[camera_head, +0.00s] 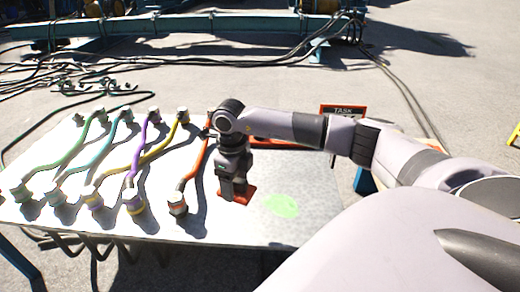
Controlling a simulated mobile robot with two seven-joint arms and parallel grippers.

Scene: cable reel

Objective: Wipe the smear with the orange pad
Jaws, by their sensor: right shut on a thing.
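A pale green smear (281,205) lies on the right part of the light table (330,205). The orange pad (248,196) is just left of the smear, at or very close to the table top. My right gripper (234,193) points down and is shut on the pad, hiding its middle. The pad and the smear look apart, with a narrow strip of table between them. My left gripper is not in view.
Several coloured cables or hoses with end fittings lie on the table's left half; the orange-red one (196,165) is close left of my right gripper. An orange-edged sign (342,109) stands behind the table. Table around the smear is clear.

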